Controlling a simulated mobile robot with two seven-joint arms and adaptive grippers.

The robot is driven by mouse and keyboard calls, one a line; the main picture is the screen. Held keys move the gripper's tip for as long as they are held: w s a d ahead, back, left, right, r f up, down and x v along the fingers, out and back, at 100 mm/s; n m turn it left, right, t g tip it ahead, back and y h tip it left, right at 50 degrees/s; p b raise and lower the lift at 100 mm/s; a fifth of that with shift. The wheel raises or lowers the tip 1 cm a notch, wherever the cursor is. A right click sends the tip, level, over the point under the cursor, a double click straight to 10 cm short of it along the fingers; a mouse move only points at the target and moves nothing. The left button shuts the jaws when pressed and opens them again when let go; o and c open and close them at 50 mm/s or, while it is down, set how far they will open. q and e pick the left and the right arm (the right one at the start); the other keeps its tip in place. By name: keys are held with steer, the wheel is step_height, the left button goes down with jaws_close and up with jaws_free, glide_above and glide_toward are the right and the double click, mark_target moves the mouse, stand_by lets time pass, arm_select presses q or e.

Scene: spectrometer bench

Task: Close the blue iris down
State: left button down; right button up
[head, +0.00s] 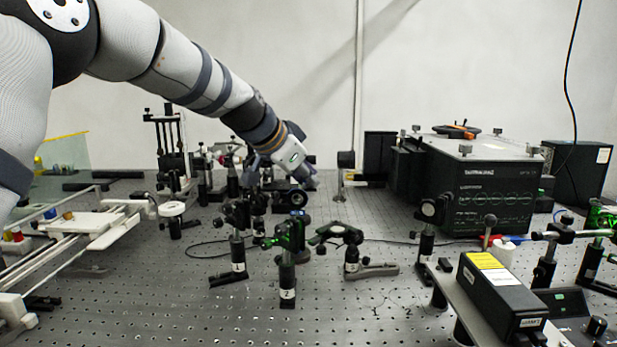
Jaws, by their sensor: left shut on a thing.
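My left gripper (307,178) reaches in from the upper left over the middle of the bench, pointing down and right. Its fingers are shut on a small part at the top of a dark round mount with a bluish ring (297,198), which looks like the blue iris. The fingers partly hide the top of this mount, and the lever is too small to make out. My right gripper is not in view.
Several post-mounted optics stand close in front, including one with green parts (287,240) and a dark one on a clamp foot (350,236). A black spectrometer box (470,185) stands to the right. A black laser box (500,300) is at front right. White rails (60,250) lie left.

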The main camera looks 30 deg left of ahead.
arm_select(q)
steer(key=shift+s+a+r+n+t+h, duration=0.1)
steer(key=shift+s+a+n+t+h, duration=0.1)
steer(key=shift+a+n+t+h, duration=0.3)
steer(key=shift+s+a+n+t+h, duration=0.15)
steer(key=shift+a+n+t+h, duration=0.15)
steer(key=shift+t+h, duration=0.3)
steer(key=c, duration=1.7)
jaws_free()
steer(key=shift+o, duration=0.2)
step_height(320, 180, up, 10)
